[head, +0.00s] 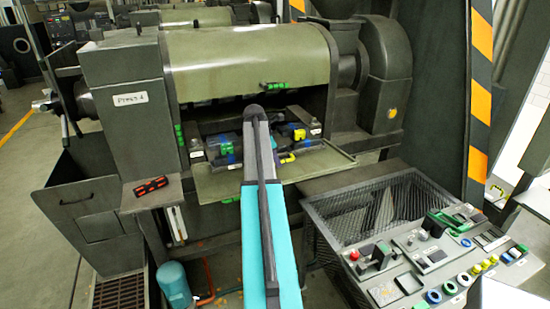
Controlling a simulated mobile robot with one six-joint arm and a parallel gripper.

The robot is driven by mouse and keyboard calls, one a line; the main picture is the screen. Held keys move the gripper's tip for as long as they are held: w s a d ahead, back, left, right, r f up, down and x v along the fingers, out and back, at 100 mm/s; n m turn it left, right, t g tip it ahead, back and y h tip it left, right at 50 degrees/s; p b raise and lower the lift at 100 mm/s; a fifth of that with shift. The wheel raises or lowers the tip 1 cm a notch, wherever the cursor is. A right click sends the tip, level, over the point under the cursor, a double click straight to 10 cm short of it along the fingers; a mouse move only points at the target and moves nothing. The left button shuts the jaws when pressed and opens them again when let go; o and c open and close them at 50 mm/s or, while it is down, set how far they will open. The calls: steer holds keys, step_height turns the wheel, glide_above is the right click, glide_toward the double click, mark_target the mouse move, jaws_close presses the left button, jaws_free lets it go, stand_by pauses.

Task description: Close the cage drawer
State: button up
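The open front of the machine lies below a curved olive-green cover (245,65). A flat olive-green panel (215,188), which looks like the cage drawer, sticks out toward me from this opening. Dark parts with blue, green and yellow pieces (228,150) sit above it inside the opening. My teal and dark grey arm rises from the bottom middle and crosses in front of the panel, hiding its centre. The arm's dark rounded visible end is at the opening. I cannot make out my gripper or its fingers, nor whether anything touches the panel.
A control panel (440,255) with many buttons stands at the lower right, beside a dark mesh guard (345,215). A red and black object (151,186) lies on the left ledge. A blue cylinder (173,283) stands on the floor at the lower left.

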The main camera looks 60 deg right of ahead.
steer(key=shift+f, duration=0.1)
jaws_close()
stand_by(0.3)
